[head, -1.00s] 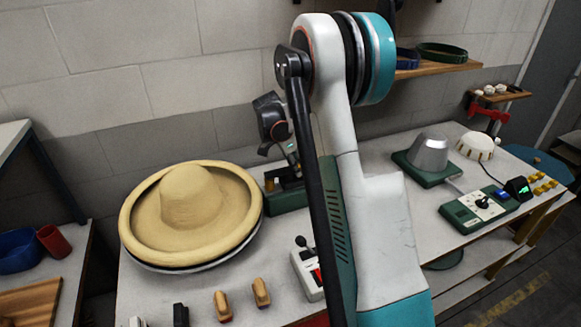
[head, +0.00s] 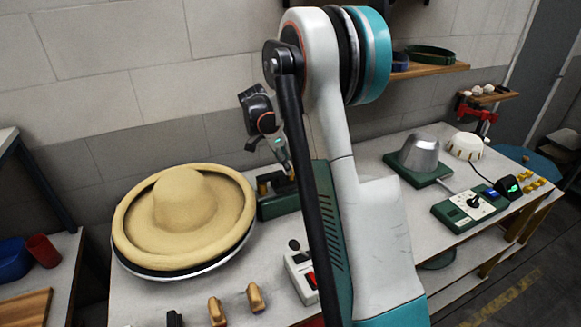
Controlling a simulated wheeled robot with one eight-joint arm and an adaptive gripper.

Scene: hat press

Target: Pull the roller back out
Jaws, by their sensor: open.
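A dark green block (head: 277,206) stands at the back of the bench, right of the hat. A small brass-coloured piece (head: 263,188) stands in its top; I cannot tell whether this is the roller. My gripper (head: 283,160) is open just above the block, pointing down. Its fingers are small and partly hidden behind my arm, so I cannot see whether they touch anything.
A grey lever box (head: 300,275) and two wooden-handled pieces (head: 256,298) sit in front. A shelf (head: 430,70) is on the wall. My arm covers the bench's middle.

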